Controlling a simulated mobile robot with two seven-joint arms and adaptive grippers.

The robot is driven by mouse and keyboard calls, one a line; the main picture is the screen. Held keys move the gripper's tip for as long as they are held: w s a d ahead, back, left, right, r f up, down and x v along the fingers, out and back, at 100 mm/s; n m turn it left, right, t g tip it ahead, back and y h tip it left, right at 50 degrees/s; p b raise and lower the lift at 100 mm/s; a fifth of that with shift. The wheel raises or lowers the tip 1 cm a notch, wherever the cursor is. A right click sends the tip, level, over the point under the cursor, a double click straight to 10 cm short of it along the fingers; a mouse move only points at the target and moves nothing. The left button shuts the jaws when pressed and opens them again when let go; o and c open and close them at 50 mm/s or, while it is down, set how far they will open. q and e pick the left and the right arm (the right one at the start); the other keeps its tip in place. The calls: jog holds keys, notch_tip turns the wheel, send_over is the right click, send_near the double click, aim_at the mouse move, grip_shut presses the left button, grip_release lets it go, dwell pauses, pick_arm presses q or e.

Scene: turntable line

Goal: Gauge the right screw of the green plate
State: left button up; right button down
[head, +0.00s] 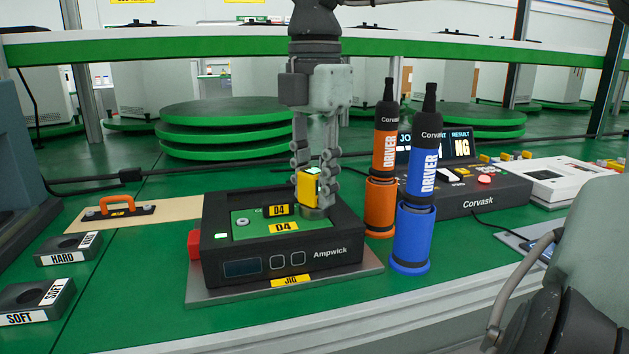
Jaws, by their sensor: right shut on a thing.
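The green plate (257,232), labelled D4, sits in the black Ampwick jig (328,254). Its left screw (242,221) shows as a small pale disc. My right gripper (314,190) points down from above, shut on a yellow and black gauge (309,186) with a lit pale top. The gauge is upright over the right end of the plate, with a round grey base (314,212) at its foot. The right screw is hidden there, and I cannot tell whether the gauge touches it. My left gripper is out of view.
An orange driver (385,140) and a blue driver (421,175) stand in holders right of the jig. Behind them a Corvask console (480,200) shows NG under RESULT. HARD (69,249) and SOFT (36,300) blocks and an orange-handled tool (118,207) lie left.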

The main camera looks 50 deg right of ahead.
jog(key=c, duration=1.1)
grip_release()
jog(key=shift+c, duration=0.2)
jog(key=shift+r, duration=0.1)
notch_tip(320, 180, up, 12)
